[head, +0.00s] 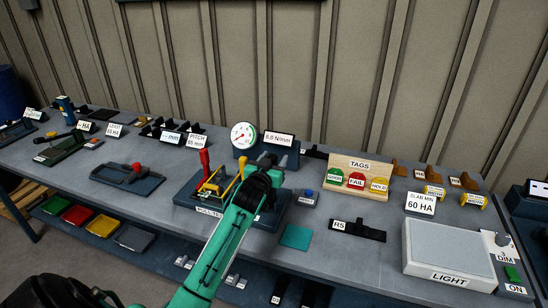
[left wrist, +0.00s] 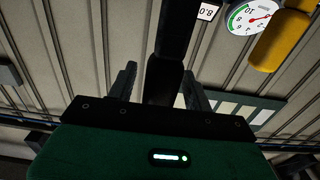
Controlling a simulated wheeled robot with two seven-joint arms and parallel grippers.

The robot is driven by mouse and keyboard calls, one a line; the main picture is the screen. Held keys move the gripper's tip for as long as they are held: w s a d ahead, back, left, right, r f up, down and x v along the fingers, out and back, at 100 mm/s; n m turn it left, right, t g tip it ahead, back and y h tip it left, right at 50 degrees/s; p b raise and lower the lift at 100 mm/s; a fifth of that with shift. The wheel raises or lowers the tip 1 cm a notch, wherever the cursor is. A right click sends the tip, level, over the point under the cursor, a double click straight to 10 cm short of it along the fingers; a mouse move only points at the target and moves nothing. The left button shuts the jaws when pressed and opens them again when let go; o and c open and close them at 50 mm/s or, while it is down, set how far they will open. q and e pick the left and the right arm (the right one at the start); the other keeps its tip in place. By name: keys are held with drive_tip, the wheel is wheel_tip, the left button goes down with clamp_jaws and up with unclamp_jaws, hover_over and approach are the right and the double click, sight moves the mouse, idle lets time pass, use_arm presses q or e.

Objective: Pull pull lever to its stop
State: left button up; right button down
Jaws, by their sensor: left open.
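A press (head: 228,208) stands at mid-table with a red-handled lever (head: 204,159) and a yellow lever (head: 241,163). No readable label shows which is the pull lever. My left gripper (head: 271,160) is open, just right of the yellow lever in the head view, and its arm hides part of the press. In the left wrist view, a rounded yellow piece (left wrist: 280,41) is at the upper right, outside the jaws. A dark bar (left wrist: 174,35) runs down the middle between the fingers; I cannot tell what it belongs to. My right gripper is not in view.
A round dial gauge (head: 243,135) and a 8.0 N/mm sign (head: 279,139) stand behind the press. A TAGS rack (head: 359,165), a small blue-topped box (head: 306,198) and a teal pad (head: 296,237) lie to its right. A red-knobbed fixture (head: 128,180) is left.

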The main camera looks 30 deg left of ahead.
use_arm(q)
drive_tip(key=shift+w, duration=0.25)
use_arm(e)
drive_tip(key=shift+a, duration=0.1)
